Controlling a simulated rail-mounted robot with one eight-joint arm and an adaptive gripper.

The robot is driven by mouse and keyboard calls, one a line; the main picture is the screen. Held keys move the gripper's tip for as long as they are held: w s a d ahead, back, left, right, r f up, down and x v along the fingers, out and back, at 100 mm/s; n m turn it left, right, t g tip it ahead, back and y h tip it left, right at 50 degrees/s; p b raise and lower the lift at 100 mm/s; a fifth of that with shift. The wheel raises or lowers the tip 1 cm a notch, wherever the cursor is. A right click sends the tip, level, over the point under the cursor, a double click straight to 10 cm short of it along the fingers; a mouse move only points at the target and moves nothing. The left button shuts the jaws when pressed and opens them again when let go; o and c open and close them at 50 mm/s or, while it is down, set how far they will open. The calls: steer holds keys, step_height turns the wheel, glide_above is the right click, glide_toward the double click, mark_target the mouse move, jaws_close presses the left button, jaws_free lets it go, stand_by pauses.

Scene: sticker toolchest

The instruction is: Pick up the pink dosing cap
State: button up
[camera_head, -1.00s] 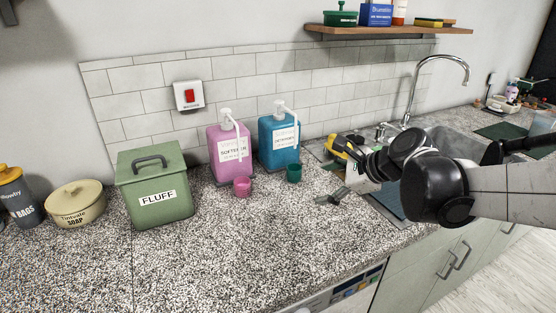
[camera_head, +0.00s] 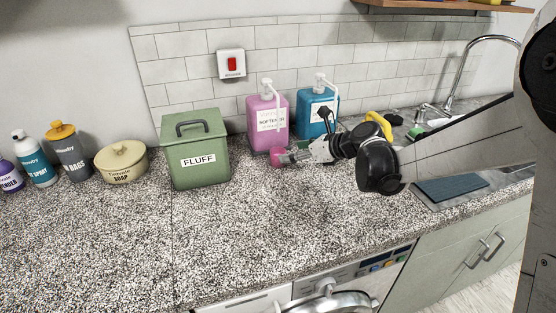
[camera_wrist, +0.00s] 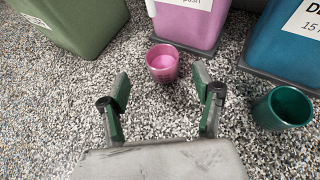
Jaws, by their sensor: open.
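The pink dosing cap (camera_wrist: 162,64) stands upright on the speckled counter in front of the pink softener bottle (camera_wrist: 189,22) in the wrist view. In the head view the cap (camera_head: 276,156) shows just left of my gripper's fingertips. My gripper (camera_wrist: 162,92) is open, with its two fingers apart and nothing between them. In the wrist view the cap lies just beyond the gap between the fingertips, roughly centred. In the head view my gripper (camera_head: 286,157) reaches in low over the counter from the right.
A green dosing cap (camera_wrist: 284,107) stands to the right by the blue detergent bottle (camera_head: 315,112). The green FLUFF bin (camera_head: 196,150) stands to the left of the pink bottle. The sink (camera_head: 448,122) is at the right. The counter in front is clear.

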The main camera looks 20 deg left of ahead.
mark_target(278, 153)
steer(key=shift+b+x, duration=0.3)
steer(key=shift+x, duration=3.35)
steer(key=shift+w, duration=0.15)
steer(key=shift+c, duration=0.5)
steer(key=c, duration=0.9)
